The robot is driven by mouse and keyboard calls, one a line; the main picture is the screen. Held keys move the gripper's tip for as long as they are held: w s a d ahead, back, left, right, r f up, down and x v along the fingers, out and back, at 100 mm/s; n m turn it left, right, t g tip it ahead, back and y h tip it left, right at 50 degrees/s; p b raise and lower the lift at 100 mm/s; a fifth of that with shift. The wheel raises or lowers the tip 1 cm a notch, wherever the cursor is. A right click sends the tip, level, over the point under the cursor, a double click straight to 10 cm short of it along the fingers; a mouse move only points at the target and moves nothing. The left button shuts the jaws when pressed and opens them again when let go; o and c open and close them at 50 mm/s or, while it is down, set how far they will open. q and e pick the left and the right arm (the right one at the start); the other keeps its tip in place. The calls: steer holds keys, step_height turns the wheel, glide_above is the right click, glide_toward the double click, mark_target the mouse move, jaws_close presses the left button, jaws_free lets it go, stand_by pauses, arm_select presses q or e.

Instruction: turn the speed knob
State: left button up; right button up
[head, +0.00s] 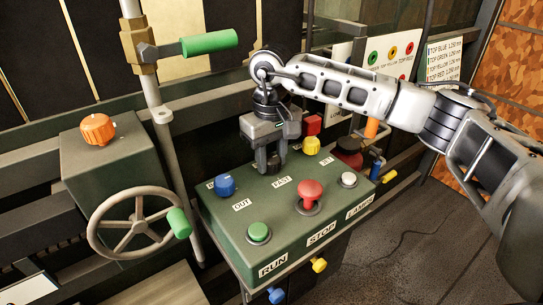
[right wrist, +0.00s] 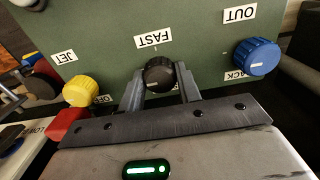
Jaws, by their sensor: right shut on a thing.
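The speed knob is the small black ribbed knob (right wrist: 160,75) by the FAST label in the right wrist view. My right gripper (head: 271,166) reaches down onto the green control box (head: 300,229) in the head view. Its two fingers (right wrist: 160,92) stand on either side of the black knob and are shut on it. In the head view the fingers and palm hide most of this knob. My left gripper is in neither view.
A blue knob (head: 225,186), a yellow knob (head: 311,145), a red mushroom button (head: 310,190), a green button (head: 258,231) and a white button (head: 348,180) surround the gripper. A handwheel (head: 134,223) and an orange knob (head: 98,129) stand at left.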

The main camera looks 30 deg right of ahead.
mark_target(271, 158)
steer(key=o, duration=1)
steer(key=shift+c, duration=0.2)
steer(key=shift+r, duration=0.1)
step_height(271, 158, up, 16)
steer(key=p, duration=0.1)
steer(key=shift+p, duration=0.3)
